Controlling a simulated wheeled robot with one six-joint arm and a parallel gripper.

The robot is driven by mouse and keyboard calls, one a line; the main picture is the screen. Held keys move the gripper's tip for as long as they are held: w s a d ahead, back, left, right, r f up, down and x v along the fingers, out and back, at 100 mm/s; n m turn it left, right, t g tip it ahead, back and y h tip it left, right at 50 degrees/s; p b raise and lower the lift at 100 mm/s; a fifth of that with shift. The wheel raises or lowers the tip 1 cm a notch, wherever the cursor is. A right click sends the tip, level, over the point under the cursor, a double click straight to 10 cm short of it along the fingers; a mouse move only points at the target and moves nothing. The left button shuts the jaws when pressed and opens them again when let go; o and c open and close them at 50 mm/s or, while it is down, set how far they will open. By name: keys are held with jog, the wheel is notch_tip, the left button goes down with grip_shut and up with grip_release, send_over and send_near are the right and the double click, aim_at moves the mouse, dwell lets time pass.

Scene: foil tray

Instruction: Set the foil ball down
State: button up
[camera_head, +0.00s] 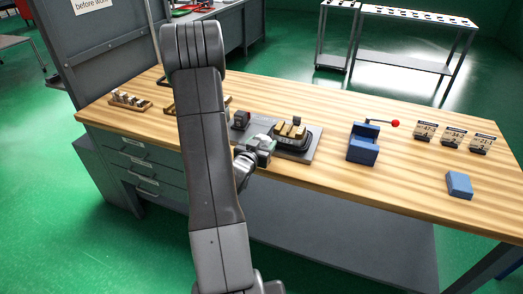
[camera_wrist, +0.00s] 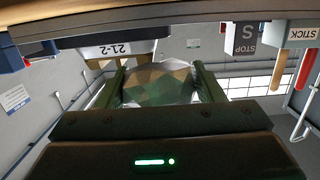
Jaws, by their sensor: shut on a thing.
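The foil ball (camera_wrist: 155,83) is a faceted, crumpled lump with brown, green and silvery patches. It sits between the two fingers of my gripper (camera_wrist: 156,88) in the wrist view, and the fingers are shut on it. In the head view my gripper (camera_head: 263,147) is over the front part of the workbench (camera_head: 400,187), just left of a dark tray with light wooden pieces (camera_head: 291,130). I cannot make out the ball clearly there. The wrist view is upside down, with the bench edge (camera_wrist: 130,15) along its top.
Blocks marked STOP (camera_wrist: 244,38) and STICK (camera_wrist: 302,34) and a 21-2 label (camera_wrist: 112,50) show in the wrist view. A blue fixture with a red-knobbed lever (camera_head: 363,147), several small signs (camera_head: 455,138) and a blue block (camera_head: 459,184) stand to the right. Bare wood lies between them.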

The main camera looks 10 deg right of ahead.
jog(key=shift+f, duration=1.45)
jog(key=shift+f+b, duration=0.3)
jog(key=shift+b, duration=0.1)
jog(key=shift+f+b, duration=0.25)
jog(key=shift+b, duration=0.15)
jog(key=o, duration=1)
jog(key=shift+r, duration=0.2)
